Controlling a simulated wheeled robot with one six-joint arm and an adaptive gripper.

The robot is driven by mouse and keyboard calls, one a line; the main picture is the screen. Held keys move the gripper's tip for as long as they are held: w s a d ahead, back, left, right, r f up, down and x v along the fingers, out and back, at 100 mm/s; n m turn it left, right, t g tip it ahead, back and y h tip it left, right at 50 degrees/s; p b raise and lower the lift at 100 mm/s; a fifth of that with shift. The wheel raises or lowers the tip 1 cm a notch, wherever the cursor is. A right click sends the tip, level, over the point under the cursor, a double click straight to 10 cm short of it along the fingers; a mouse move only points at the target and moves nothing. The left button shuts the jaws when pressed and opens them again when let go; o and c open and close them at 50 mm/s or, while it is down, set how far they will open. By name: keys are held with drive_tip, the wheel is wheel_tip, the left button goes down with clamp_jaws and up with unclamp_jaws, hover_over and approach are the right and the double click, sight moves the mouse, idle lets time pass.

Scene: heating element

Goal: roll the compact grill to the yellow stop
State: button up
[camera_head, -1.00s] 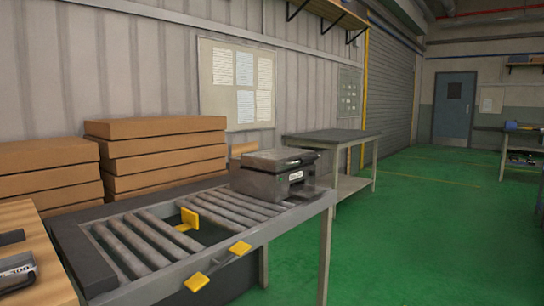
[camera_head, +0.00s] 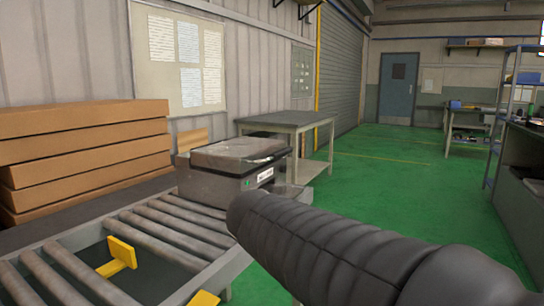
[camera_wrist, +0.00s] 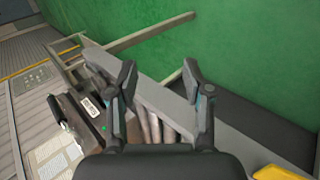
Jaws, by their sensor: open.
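The compact grill (camera_head: 222,172) is a grey box with a lid. It sits on the far end of the roller conveyor (camera_head: 165,232). In the wrist view the grill (camera_wrist: 82,118) is at the left, beside my gripper's left finger. A yellow stop (camera_head: 118,257) stands on the near part of the conveyor, with a gap in the rollers by it. Another yellow piece (camera_head: 204,298) is at the conveyor's front edge. My gripper (camera_wrist: 158,80) is open and empty over the conveyor's edge; whether it touches the grill I cannot tell. In the head view my arm hides the gripper.
Stacked cardboard boxes (camera_head: 85,145) stand behind the conveyor by the wall. A grey table (camera_head: 285,121) stands beyond its far end. Shelving (camera_head: 505,110) is at the right. The green floor (camera_head: 400,175) between is clear.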

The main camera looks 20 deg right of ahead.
drive_tip(key=w+d+r+n+t+h, duration=0.1)
drive_tip(key=w+r+n+h, duration=0.15)
drive_tip(key=w, duration=0.45)
drive_tip(key=w+d+r+n+t+h, duration=0.1)
drive_tip(key=w+d+r+n+h, duration=0.1)
drive_tip(key=w+r+n, duration=0.3)
drive_tip(key=n+t+h, duration=0.3)
drive_tip(key=n, duration=0.1)
approach(279, 154)
drive_tip(key=x, duration=0.8)
drive_tip(key=p+x, duration=0.1)
drive_tip(key=x, duration=0.3)
drive_tip(key=shift+w+a+f, duration=0.3)
drive_tip(key=shift+w, duration=0.1)
clamp_jaws()
